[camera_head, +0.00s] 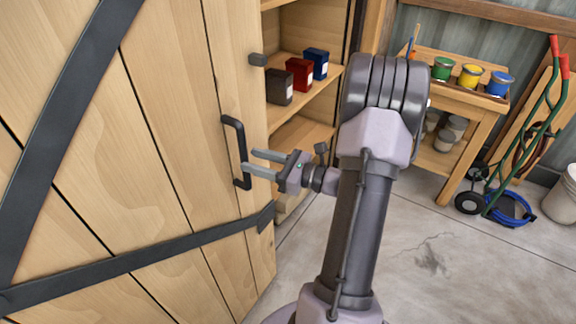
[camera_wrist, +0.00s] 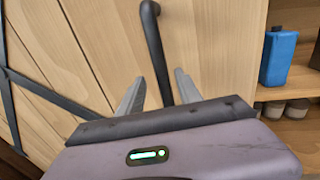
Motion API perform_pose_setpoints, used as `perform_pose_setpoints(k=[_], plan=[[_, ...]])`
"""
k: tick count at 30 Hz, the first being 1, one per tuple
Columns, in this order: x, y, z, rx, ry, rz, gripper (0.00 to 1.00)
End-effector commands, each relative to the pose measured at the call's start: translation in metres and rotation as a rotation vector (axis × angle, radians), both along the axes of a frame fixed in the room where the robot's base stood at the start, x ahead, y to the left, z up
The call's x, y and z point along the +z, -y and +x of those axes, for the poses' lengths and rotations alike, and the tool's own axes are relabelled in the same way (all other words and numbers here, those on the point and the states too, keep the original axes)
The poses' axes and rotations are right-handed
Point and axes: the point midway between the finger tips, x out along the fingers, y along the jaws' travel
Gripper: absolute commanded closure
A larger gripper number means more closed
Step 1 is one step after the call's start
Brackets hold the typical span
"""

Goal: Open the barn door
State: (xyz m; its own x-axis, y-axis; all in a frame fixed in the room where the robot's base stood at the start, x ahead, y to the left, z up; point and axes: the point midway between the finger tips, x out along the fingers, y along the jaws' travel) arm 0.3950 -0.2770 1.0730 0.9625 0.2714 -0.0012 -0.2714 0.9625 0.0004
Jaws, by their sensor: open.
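The barn door (camera_head: 165,120) is light wood planks with dark metal straps and fills the left of the head view. It stands ajar, with shelves showing past its right edge. Its black handle (camera_head: 238,150) is an upright bar near that edge. My gripper (camera_head: 249,162) is open at the handle's lower half. In the wrist view the handle (camera_wrist: 153,40) runs down between the two fingers of my gripper (camera_wrist: 158,88), apart from both as far as I can see. The lower end of the handle is hidden behind the gripper body in that view.
Behind the door, a wooden shelf (camera_head: 303,130) holds dark, red and blue boxes. At the right, a workbench (camera_head: 465,95) carries paint cans, and a green hand truck (camera_head: 530,130) leans beside it. A white bucket (camera_head: 562,196) stands at the right edge. The concrete floor (camera_head: 440,260) in front is clear.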

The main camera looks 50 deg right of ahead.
Motion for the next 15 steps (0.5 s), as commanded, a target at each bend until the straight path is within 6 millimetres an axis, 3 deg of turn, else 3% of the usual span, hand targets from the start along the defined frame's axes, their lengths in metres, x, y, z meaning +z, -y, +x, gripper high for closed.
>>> perform_pose_setpoints(k=[9,15], plan=[[0.002,0.028,-0.095,-0.007,0.000,0.002,0.59],[0.001,0.036,-0.125,-0.002,0.000,0.001,0.59]])
